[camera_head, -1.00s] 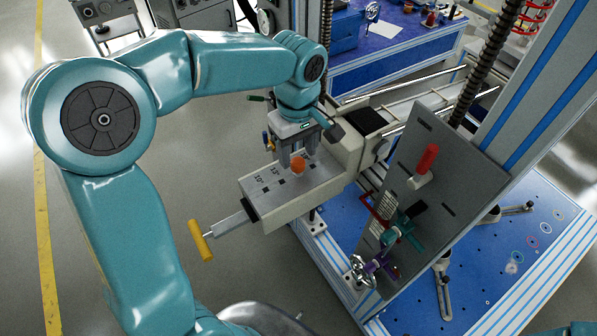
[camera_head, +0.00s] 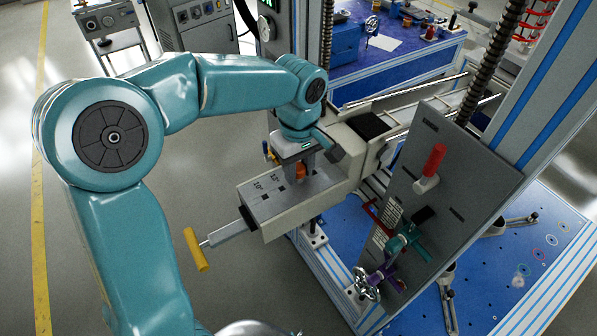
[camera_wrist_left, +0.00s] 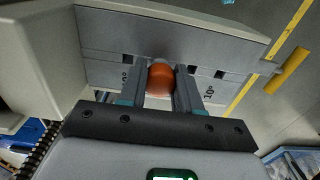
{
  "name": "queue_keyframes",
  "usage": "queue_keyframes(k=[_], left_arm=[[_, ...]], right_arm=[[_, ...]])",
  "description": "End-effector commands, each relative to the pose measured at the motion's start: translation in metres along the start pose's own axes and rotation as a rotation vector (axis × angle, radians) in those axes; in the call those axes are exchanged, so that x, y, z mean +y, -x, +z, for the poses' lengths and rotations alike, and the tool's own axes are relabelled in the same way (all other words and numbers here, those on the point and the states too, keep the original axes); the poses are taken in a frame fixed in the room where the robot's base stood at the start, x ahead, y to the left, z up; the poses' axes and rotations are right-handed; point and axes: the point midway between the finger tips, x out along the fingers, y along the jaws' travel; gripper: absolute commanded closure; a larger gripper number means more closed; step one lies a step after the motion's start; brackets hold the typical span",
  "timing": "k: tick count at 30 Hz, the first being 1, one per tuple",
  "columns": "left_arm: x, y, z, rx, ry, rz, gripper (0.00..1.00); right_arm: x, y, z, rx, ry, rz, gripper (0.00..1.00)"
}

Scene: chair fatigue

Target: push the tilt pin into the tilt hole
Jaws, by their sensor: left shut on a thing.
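The tilt pin shows as an orange knob (camera_head: 300,171) above the grey top plate of a beige block (camera_head: 330,187). My left gripper (camera_head: 301,174) points down over the plate, its two fingers shut on the knob. In the left wrist view the round orange knob (camera_wrist_left: 160,79) sits between the fingers. The knob hides the pin's shaft and any hole under it, so I cannot tell how deep it sits. Small dark square holes (camera_wrist_left: 220,74) with printed angle labels lie beside it on the plate. My right gripper is not in view.
A yellow handle (camera_head: 196,250) on a rod sticks out from the block's near left end. A tilted grey panel (camera_head: 455,180) with a red-handled piece (camera_head: 432,165) stands to the right. A blue perforated base (camera_head: 485,290) lies below. Floor to the left is open.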

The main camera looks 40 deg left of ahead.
Motion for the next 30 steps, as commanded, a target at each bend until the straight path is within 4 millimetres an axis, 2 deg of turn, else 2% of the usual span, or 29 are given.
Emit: queue_keyframes(k=[30], left_arm=[[0.0,0.041,0.0,0.0,0.0,0.001,0.94]], right_arm=[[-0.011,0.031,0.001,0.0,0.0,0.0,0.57]])
